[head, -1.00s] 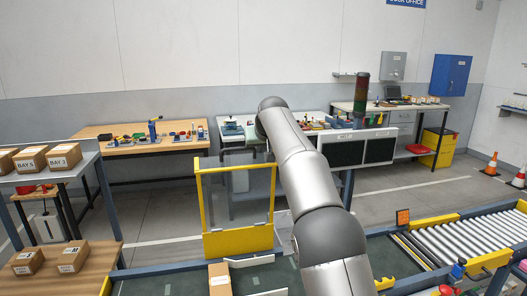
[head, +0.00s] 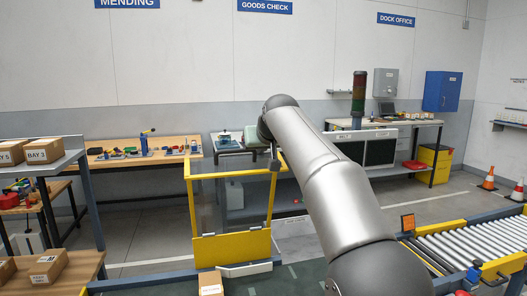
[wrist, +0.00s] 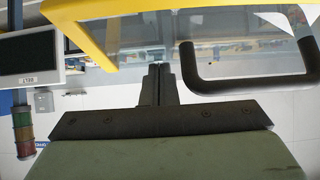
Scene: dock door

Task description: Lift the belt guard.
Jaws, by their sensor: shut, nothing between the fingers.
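The belt guard, a clear panel in a yellow frame (head: 232,247), stands upright over the near belt in the head view. Its yellow frame also crosses the top of the wrist view (wrist: 85,35). A dark U-shaped handle (wrist: 250,84) shows there in front of the clear panel. My gripper (wrist: 158,72) is shut and empty, just left of the handle and apart from it in the picture. In the head view my arm reaches to the guard's top right corner; the fingers cannot be made out clearly there.
A cardboard box (head: 210,284) sits on the belt below the guard. A roller conveyor (head: 470,240) with yellow side rails lies at right. Shelves with boxes (head: 42,150) stand at left. Benches with tools (head: 135,160) line the back wall.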

